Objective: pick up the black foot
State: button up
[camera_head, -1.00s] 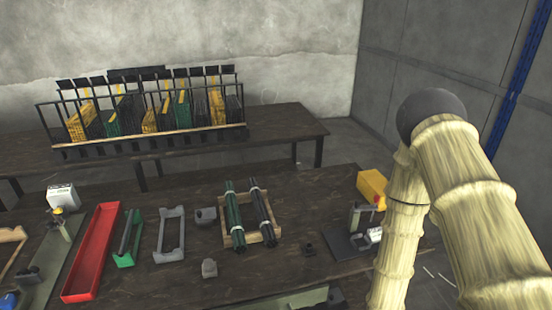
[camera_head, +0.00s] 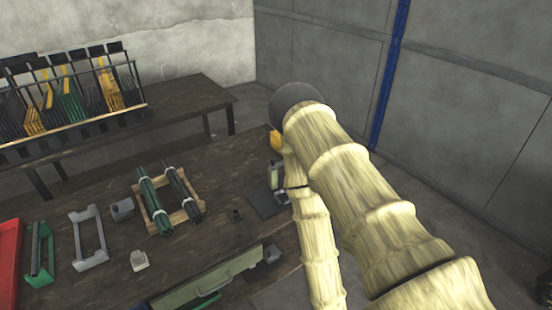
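A small black piece (camera_head: 236,215), which looks like the black foot, sits on the dark wooden table (camera_head: 110,280), between the rack of tubes and the press on the right. It stands apart from its neighbours. My arm, with pale bamboo-like links, rises through the right half of the view and bends at a dark rounded joint. My gripper is not in view; the lower links run out at the bottom edge.
A wooden rack with dark green and black tubes (camera_head: 160,208) is left of the piece. Grey blocks (camera_head: 122,208) (camera_head: 139,260), a grey holder (camera_head: 89,238), a green holder (camera_head: 40,255) and a red tray (camera_head: 9,250) lie further left. A green device (camera_head: 213,280) is in front. My arm partly hides a press (camera_head: 263,203).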

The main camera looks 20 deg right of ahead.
aim_at(236, 216)
jog(key=u, duration=0.5)
jog(key=k, duration=1.15)
jog(key=z, duration=0.45)
jog(key=i, duration=1.5)
jog(key=u, duration=0.35)
